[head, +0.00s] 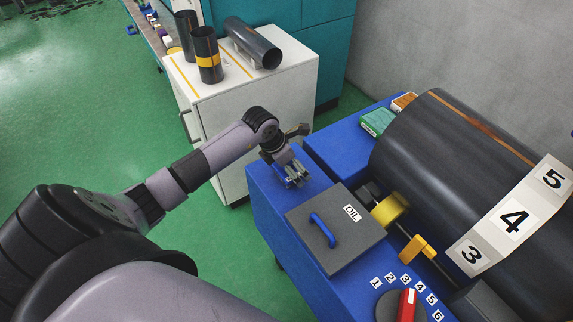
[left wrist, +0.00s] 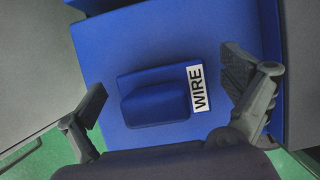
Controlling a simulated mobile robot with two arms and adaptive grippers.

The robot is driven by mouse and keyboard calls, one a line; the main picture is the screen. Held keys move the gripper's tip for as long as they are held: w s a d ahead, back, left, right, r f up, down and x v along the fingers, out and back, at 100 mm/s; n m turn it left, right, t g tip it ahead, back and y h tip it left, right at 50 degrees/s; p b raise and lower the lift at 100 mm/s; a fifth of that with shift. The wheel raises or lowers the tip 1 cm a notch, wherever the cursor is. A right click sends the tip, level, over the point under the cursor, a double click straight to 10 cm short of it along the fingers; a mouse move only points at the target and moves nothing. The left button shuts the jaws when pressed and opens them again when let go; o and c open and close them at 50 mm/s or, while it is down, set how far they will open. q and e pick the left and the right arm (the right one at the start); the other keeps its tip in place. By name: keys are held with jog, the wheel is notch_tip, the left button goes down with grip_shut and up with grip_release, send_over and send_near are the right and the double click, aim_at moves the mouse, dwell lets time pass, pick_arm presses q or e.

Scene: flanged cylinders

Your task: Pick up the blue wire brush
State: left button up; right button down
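The blue wire brush (left wrist: 155,104) lies on a blue surface in the left wrist view. It has a flat block, a raised rounded grip and a white label reading WIRE. My left gripper (left wrist: 165,82) is open, with one finger on each side of the brush and gaps on both sides. In the head view my left gripper (head: 294,180) is over the far left corner of the blue machine top. I cannot make out the brush there; the gripper seems to hide it. My right gripper is not in view.
The blue machine (head: 262,205) carries a grey OIL lid (head: 335,250) with a blue handle and a large dark roller (head: 450,150). A green box (head: 377,121) lies behind. A white cabinet (head: 270,95) with dark cylinders stands close beyond my left arm.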

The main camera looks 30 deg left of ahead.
pick_arm(q)
jog(key=c, duration=1.3)
jog(key=shift+o, duration=0.2)
jog(key=shift+w+r, duration=0.1)
jog(key=shift+r, duration=0.05)
notch_tip(320, 180, up, 20)
jog(key=b, duration=0.4)
jog(key=o, duration=0.8)
jog(key=shift+c, duration=0.2)
jog(key=c, duration=0.5)
jog(key=shift+d, duration=0.1)
